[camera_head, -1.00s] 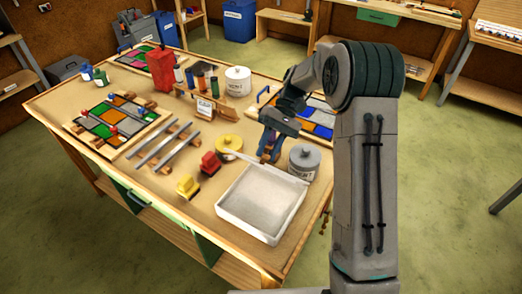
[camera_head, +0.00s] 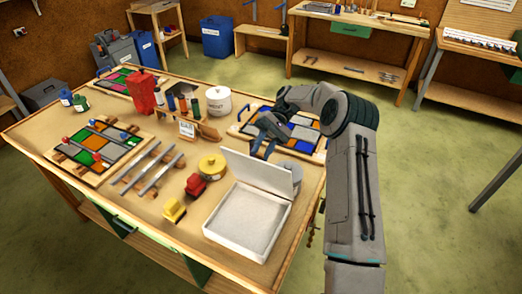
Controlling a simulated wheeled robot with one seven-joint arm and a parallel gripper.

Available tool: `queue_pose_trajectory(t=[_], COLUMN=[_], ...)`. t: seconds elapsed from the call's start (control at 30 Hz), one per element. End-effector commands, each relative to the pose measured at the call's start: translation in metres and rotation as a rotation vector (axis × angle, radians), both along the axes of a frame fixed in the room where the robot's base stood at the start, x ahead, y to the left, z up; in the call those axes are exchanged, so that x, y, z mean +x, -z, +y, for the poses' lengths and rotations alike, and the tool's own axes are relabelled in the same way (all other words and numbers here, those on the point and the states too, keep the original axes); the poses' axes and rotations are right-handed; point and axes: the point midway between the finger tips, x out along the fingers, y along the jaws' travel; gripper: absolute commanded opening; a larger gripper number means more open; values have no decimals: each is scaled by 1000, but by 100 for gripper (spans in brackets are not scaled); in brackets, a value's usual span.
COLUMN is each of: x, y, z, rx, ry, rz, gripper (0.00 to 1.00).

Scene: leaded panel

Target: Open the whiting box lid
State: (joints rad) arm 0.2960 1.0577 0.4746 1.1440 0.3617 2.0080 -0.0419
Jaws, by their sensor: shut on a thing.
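The whiting box (camera_head: 248,222) is a shallow white box near the front right corner of the table, with a pale grey-white inside. Its white lid (camera_head: 262,175) is raised along the far side and its inner face shows to the camera. My gripper (camera_head: 263,150) is at the far upper edge of the lid, with its fingers pointing down and shut on the lid. The lid hides part of the fingertips, so the exact grip spot is unclear.
A grey tin (camera_head: 292,172) stands right behind the lid, mostly hidden. A yellow tin (camera_head: 211,167), a red block (camera_head: 195,186) and a yellow block (camera_head: 174,209) are left of the box. A coloured glass panel (camera_head: 300,130) lies behind my gripper.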

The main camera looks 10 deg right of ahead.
Motion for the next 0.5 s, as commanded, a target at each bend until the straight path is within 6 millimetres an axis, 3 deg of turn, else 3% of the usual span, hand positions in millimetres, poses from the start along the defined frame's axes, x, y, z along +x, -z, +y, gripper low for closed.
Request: queue_pose_trajectory(t=[0.37, 0.4, 0.47, 0.5], x=[0, 0, 0, 0], y=[0, 0, 0, 0], z=[0, 0, 0, 0], rx=[2, 2, 2, 2], ry=[-1, -1, -1, -1], rz=[3, 3, 3, 3], gripper=[0, 32, 48, 48])
